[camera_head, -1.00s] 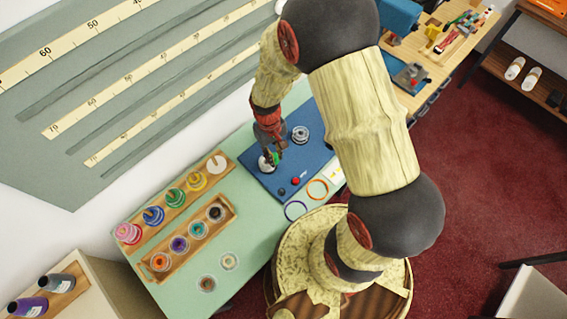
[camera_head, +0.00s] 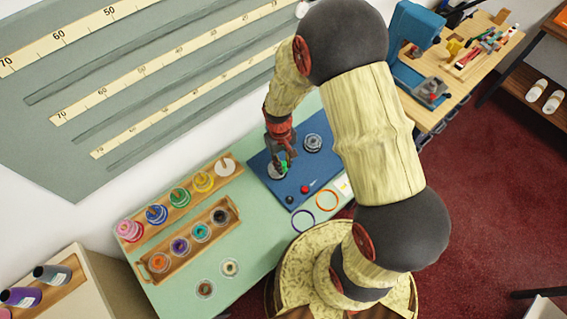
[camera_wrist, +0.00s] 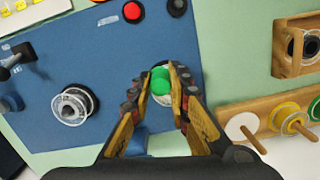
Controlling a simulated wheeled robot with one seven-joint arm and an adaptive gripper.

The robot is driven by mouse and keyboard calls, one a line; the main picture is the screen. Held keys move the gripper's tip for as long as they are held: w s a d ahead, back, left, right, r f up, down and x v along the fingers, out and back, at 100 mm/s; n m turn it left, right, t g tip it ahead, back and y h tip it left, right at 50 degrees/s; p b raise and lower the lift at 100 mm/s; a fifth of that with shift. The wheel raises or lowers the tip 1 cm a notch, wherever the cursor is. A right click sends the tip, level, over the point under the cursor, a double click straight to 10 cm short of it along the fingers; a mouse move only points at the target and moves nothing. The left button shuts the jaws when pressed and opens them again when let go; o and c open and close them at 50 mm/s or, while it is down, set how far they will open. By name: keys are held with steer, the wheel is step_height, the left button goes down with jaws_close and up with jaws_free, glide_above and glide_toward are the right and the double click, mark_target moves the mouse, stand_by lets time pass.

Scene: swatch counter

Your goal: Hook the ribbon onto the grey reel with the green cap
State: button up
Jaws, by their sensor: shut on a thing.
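A green cap (camera_wrist: 160,77) stands over a pale grey reel (camera_wrist: 163,98) on the blue board. My gripper (camera_wrist: 160,75) is over that reel, with its fingertips closed in on both sides of the green cap. In the head view the cap (camera_head: 284,166) shows as a small green spot at my gripper (camera_head: 281,160), and the reel (camera_head: 275,173) is partly hidden beneath. A second grey reel (camera_wrist: 73,105) stands apart on the same board, without a green cap; it also shows in the head view (camera_head: 313,143). I cannot make out a ribbon clearly in either view.
The blue board (camera_head: 262,187) carries a red knob (camera_head: 305,189) and a black knob (camera_head: 290,199). Purple (camera_head: 303,221) and orange (camera_head: 327,200) rings lie beside it. A wooden rack (camera_head: 191,191) of coloured spools and a wooden tray (camera_head: 169,276) stand left. The counter's front has free room.

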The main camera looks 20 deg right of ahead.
steer(key=shift+s+f, duration=0.25)
steer(key=shift+f, duration=0.25)
steer(key=shift+c, duration=0.7)
steer(key=shift+o, duration=0.4)
steer(key=shift+f, duration=0.15)
steer(key=shift+w+d, duration=0.1)
steer(key=shift+c, duration=0.3)
steer(key=shift+w+r, duration=0.2)
steer(key=shift+w, duration=0.05)
steer(key=shift+r, duration=0.1)
steer(key=shift+w+a+r, duration=0.15)
steer(key=shift+a+r, duration=0.05)
steer(key=shift+r, duration=0.35)
jaws_close()
steer(key=shift+s+d+r+p, duration=0.1)
steer(key=shift+s+r+p, duration=0.1)
steer(key=shift+r+p, duration=1.5)
steer(key=shift+r, duration=0.15)
